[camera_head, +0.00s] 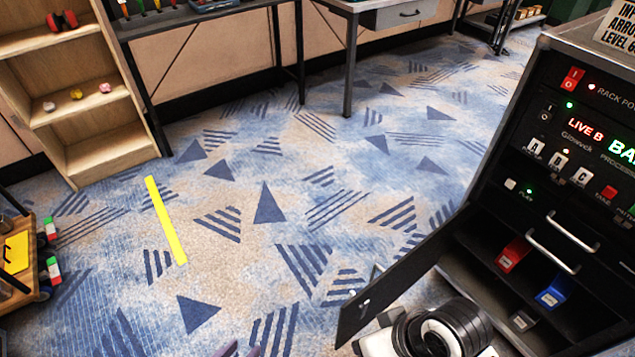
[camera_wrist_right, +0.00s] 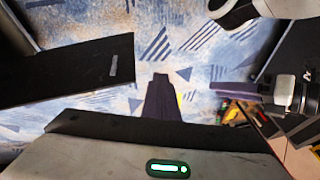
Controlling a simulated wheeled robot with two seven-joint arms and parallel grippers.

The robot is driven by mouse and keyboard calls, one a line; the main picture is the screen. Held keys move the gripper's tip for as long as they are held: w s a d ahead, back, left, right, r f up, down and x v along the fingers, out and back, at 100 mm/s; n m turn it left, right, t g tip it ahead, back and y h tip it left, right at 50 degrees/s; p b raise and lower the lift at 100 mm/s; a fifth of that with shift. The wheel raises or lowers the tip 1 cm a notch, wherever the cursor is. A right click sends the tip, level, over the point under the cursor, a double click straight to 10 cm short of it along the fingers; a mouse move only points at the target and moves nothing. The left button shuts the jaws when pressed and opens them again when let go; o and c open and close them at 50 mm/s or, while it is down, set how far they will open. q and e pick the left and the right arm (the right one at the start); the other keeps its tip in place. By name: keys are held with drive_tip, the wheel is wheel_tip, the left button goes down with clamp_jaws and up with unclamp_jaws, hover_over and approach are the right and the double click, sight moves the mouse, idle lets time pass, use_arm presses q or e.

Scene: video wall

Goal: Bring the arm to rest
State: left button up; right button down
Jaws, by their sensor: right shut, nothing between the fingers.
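My right arm (camera_head: 440,330) shows at the bottom right of the head view as white and black links, in front of the rack's open door. Its fingertips cannot be made out there. In the right wrist view my right gripper (camera_wrist_right: 160,90) is a dark pair of fingers, shut together and empty, over the carpet. My left gripper (camera_head: 240,350) shows only as small purplish tips at the bottom edge of the head view. Most of it is cut off, so its opening is unclear.
The black rack (camera_head: 560,215) stands at the right, its dark door (camera_head: 400,285) swung out beside my right arm. A wooden shelf (camera_head: 85,115) stands at the upper left and a tool cart (camera_head: 22,275) at the left edge. Patterned carpet with a yellow strip (camera_head: 165,220) lies clear between.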

drive_tip(key=s+d+r+m+t+h, duration=0.1)
drive_tip(key=s+d+h, duration=0.15)
drive_tip(key=d, duration=0.45)
drive_tip(key=s+d+r+m+h, duration=0.1)
drive_tip(key=s+d, duration=0.2)
drive_tip(key=d, duration=0.4)
drive_tip(key=w+a+f+t+y+p, duration=0.1)
drive_tip(key=w+a+f+t+y, duration=0.1)
drive_tip(key=w+a+f+t, duration=0.3)
wheel_tip(320, 180, down, 4)
drive_tip(key=shift+w+a+f+p, duration=0.2)
drive_tip(key=shift+w+a+p, duration=0.1)
drive_tip(key=shift+a, duration=0.6)
drive_tip(key=shift+y, duration=0.25)
